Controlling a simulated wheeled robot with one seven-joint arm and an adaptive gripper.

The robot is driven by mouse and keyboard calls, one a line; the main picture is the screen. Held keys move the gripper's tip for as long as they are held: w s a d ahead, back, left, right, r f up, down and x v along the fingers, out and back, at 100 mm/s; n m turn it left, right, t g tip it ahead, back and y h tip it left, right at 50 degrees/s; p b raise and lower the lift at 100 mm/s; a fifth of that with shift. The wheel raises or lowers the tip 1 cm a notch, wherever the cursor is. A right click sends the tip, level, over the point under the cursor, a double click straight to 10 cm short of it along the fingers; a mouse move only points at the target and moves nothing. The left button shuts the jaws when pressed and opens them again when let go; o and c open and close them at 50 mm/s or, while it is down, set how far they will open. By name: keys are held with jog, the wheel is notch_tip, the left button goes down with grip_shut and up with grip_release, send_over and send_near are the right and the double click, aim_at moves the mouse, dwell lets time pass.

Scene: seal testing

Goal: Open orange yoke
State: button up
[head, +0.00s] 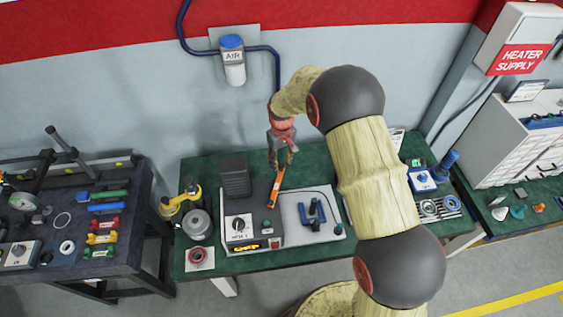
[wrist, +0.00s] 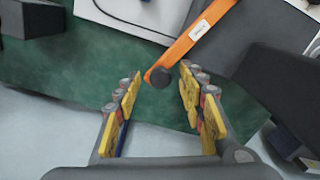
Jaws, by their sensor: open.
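In the wrist view the yoke (wrist: 205,30) runs from the top toward the middle and ends in a dark round knob (wrist: 160,77). My gripper (head: 282,167) is above the far end of the yoke in the head view. In the wrist view my gripper (wrist: 160,90) is open, with yellow pads on both sides. The knob appears between the fingertips; nothing is held. I cannot tell the remaining distance to it.
The grey box (head: 240,228) with a dial stands left of the yoke, with a dark block (head: 235,176) behind it. A light plate (head: 295,215) with a blue fixture (head: 314,215) lies to the right. The wall with an air unit (head: 233,65) is behind.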

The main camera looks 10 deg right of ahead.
notch_tip(320, 180, up, 12)
jog(key=shift+f, duration=0.15)
jog(key=shift+f, duration=0.1)
dwell(0.6)
jog(key=s+d+r+m+t+b, duration=0.1)
jog(key=s+d+r+t+b, duration=0.1)
jog(key=s, duration=0.9)
jog(key=s+d+r+m+t+b, duration=0.1)
jog(key=s+d+r+m+b, duration=0.1)
jog(key=s+b, duration=0.4)
jog(key=s+d+r+m+t+b, duration=0.1)
jog(key=s+d+r+b, duration=0.3)
jog(key=s, duration=1.3)
jog(key=shift+d+r+t+b, duration=0.15)
jog(key=shift+d+t+b, duration=0.3)
jog(key=shift+t, duration=0.35)
jog(key=shift+a, duration=0.1)
